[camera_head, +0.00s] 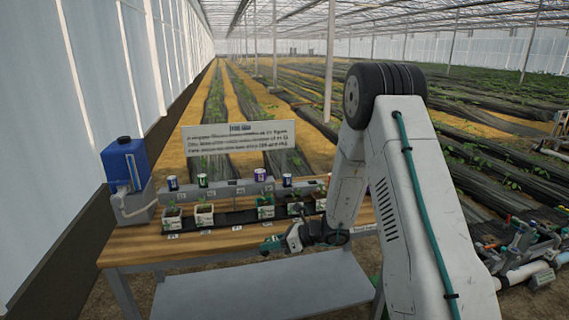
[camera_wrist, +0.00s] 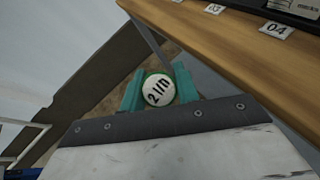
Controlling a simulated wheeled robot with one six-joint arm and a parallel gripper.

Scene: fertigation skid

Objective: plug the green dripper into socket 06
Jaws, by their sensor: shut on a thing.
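My gripper (camera_wrist: 158,90) has its teal fingers shut on a round dripper with a green rim (camera_wrist: 172,101) and a white face marked "2 l/h" (camera_wrist: 157,89). The gripper also shows in the head view (camera_head: 270,243), at the front edge of the wooden bench, and the dripper is too small to make out there. In the wrist view, number labels 03 (camera_wrist: 213,9) and 04 (camera_wrist: 276,29) lie on the bench top. I cannot make out socket 06 in either view; my arm covers the right end of the bench.
The wooden bench (camera_head: 143,244) carries several potted plants, such as a white pot (camera_head: 204,215), before a grey rail (camera_head: 222,190) with small bottles. A blue tank (camera_head: 127,164) stands at its left end. A sign (camera_head: 238,137) rises behind. Piping (camera_head: 520,270) lies at right.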

